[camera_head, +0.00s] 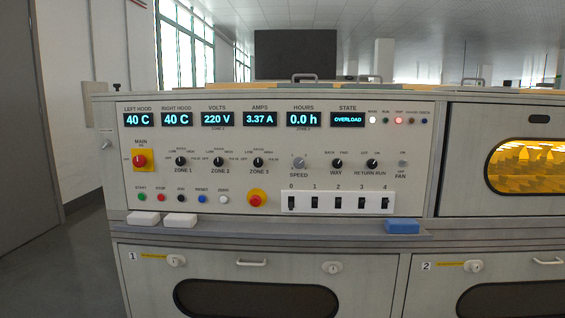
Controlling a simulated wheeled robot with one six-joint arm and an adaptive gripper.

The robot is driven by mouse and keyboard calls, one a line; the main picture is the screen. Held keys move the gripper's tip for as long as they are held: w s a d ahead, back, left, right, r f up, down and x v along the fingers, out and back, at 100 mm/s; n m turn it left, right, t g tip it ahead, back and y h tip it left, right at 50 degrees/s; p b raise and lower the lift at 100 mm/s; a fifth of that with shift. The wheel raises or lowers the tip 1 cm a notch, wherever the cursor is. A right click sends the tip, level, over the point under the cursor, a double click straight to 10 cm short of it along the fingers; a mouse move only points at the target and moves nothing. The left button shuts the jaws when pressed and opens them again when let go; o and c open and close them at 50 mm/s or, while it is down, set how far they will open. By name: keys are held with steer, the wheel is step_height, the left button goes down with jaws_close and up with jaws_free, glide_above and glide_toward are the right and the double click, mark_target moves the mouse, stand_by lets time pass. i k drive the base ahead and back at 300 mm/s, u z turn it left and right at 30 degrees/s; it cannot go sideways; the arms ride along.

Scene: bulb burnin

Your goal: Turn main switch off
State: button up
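The main switch (140,160) is a red rotary knob on a yellow plate at the left of the grey control panel (270,185), under the label MAIN. The labels around it are too small to read surely, so I cannot tell its position. The displays above are lit, and the state display (348,119) reads OVERLOAD. My gripper is not in view.
A ledge (340,235) below the panel holds two white blocks (180,220) and a blue block (402,226). A red button on yellow (256,199) and several zone knobs (220,161) share the panel. An amber window (525,167) is at right.

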mark_target(139, 161)
steer(key=u, duration=1.3)
